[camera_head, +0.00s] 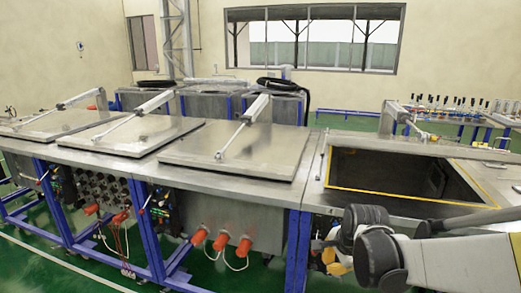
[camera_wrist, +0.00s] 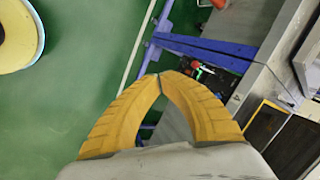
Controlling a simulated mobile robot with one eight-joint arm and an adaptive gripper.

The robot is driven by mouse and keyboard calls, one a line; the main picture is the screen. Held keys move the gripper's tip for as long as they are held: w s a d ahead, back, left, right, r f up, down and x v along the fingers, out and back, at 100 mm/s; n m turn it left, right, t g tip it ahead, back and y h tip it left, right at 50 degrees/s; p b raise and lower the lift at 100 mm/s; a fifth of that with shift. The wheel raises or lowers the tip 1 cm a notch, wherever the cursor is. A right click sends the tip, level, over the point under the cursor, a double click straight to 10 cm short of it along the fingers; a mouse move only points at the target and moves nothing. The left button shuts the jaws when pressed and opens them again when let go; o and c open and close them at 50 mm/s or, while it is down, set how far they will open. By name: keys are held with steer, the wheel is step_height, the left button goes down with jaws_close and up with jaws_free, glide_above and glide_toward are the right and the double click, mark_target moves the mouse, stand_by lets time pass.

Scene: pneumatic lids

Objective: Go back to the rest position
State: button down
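My gripper shows in the wrist view (camera_wrist: 161,74) as two yellow ribbed fingers. They bow outward and their tips meet, with nothing visible between them. In the head view only a small yellow part of my gripper (camera_head: 338,262) shows at the lower middle, in front of the bench, mostly hidden behind my dark arm joints. The wrist view looks down past the fingers to the green floor and the blue frame of a bench (camera_wrist: 205,45).
Three flat metal lids (camera_head: 240,148) (camera_head: 133,136) (camera_head: 52,126) lie closed on the benches, each with a pneumatic arm. At the right, a bench opening (camera_head: 390,172) with a yellow edge is uncovered and dark inside. Orange-red fittings (camera_head: 243,247) stick out below the bench. Green floor (camera_head: 40,270) is clear at lower left.

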steer(key=s+r+n+t, duration=0.1)
steer(key=s+r+n, duration=0.3)
steer(key=s+n, duration=0.3)
steer(key=s+a+r+n+t, duration=0.1)
steer(key=s+r+n, duration=0.3)
steer(key=s, duration=1)
steer(key=n, duration=0.3)
steer(key=shift+h, duration=0.3)
steer(key=shift+w, duration=0.1)
stand_by(0.4)
